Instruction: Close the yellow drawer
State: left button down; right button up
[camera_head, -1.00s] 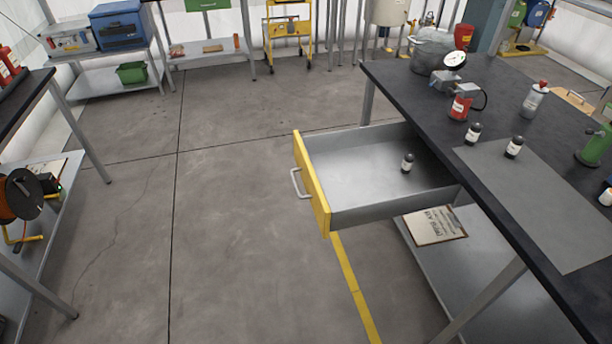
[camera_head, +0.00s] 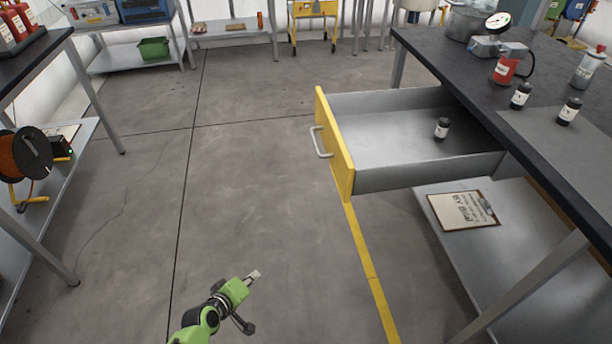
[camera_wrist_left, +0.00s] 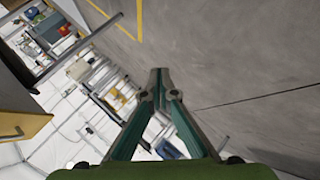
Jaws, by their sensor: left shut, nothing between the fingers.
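The yellow drawer (camera_head: 337,150) is pulled out of the dark-topped workbench, its yellow front with a silver handle (camera_head: 320,142) facing left. A small black bottle with a white label (camera_head: 442,129) stands inside the drawer. My left gripper (camera_head: 254,276) is low at the bottom middle of the head view, left of and nearer than the drawer, touching nothing. In the left wrist view its fingertips (camera_wrist_left: 159,72) meet, shut and empty. A yellow panel (camera_wrist_left: 22,120) shows at that view's left edge, perhaps the drawer front. My right gripper is not in view.
The workbench top (camera_head: 460,75) carries bottles, a red canister (camera_head: 505,70) and a gauge. A clipboard (camera_head: 463,210) lies on the shelf below the drawer. A shelf with an orange cable reel (camera_head: 24,155) stands at left. The floor left of the drawer is clear.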

pick_arm(q)
jog(key=w+d+r+n+t+h+b, duration=0.35)
jog(key=w+r+b, duration=0.5)
jog(key=r, duration=0.65)
notch_tip(320, 180, up, 14)
jog(key=w+d+n+t+h+b, duration=0.2)
jog(key=t+h, duration=0.1)
jog(key=t, duration=0.1)
jog(key=s+d+x, duration=0.1)
jog(key=d+x, duration=0.1)
jog(key=x, duration=1)
jog(key=shift+w+d+p, duration=0.15)
jog(key=shift+d+p, duration=0.25)
jog(key=shift+d, duration=0.05)
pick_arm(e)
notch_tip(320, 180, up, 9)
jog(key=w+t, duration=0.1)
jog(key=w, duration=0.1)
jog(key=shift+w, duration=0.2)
pick_arm(q)
jog(key=shift+f, duration=0.1)
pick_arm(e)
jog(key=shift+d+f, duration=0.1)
